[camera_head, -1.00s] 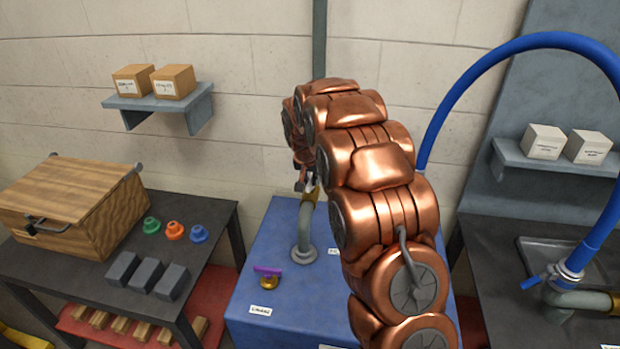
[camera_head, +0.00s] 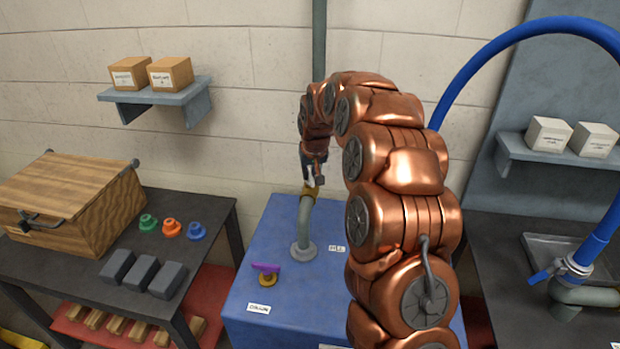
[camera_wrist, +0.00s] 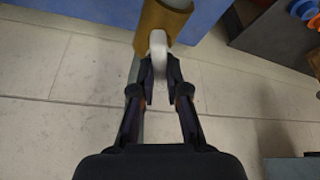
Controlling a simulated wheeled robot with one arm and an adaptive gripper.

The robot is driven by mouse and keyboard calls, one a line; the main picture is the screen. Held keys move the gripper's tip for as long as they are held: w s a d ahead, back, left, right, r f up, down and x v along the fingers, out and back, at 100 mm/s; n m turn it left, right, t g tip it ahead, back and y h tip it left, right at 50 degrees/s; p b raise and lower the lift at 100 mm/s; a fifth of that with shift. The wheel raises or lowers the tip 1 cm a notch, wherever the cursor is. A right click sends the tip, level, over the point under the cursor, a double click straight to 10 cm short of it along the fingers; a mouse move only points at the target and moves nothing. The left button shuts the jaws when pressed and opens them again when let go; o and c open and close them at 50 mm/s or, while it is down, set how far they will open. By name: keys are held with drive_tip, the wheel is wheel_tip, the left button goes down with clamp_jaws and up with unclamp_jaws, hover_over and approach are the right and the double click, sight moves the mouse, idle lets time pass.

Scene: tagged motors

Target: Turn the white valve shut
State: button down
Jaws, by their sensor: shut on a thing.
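The white valve handle (camera_wrist: 158,44) is a short white lever on a brass valve body (camera_wrist: 160,20) in the wrist view. My gripper (camera_wrist: 160,70) is shut on it, with one finger on each side of the lever. In the head view my gripper (camera_head: 314,172) points down at the top of the grey pipe (camera_head: 304,222), by the brass fitting (camera_head: 313,190). The fingers mostly hide the handle there. The pipe stands upright from a round flange on the blue cabinet (camera_head: 240,312).
A purple-handled valve (camera_head: 265,267) stands on the cabinet left of the pipe. A blue-handled valve (camera_head: 537,279) with a blue hose (camera_head: 598,232) is at the right. The left bench holds a wooden box (camera_head: 70,195) and grey blocks (camera_head: 143,271).

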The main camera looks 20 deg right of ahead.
drive_tip(key=n+y+b, duration=0.1)
drive_tip(key=n, duration=0.1)
drive_tip(key=n+b, duration=0.2)
drive_tip(key=shift+d+f+n+y, duration=0.2)
drive_tip(key=shift+n+y, duration=0.1)
drive_tip(key=shift+y, duration=0.1)
drive_tip(key=n+y+b, duration=0.1)
drive_tip(key=n+b, duration=0.1)
drive_tip(key=shift+n, duration=0.4)
drive_tip(key=n+g+y+b, duration=0.1)
drive_tip(key=n+b, duration=0.1)
drive_tip(key=n, duration=0.1)
drive_tip(key=shift+w+d, duration=0.1)
drive_tip(key=shift+r+n+g+y+b, duration=0.1)
drive_tip(key=shift+n+g+y+b, duration=0.45)
drive_tip(key=shift+n, duration=1.15)
drive_tip(key=c, duration=1.2)
unclamp_jaws()
drive_tip(key=shift+r, duration=0.1)
drive_tip(key=shift+r, duration=0.1)
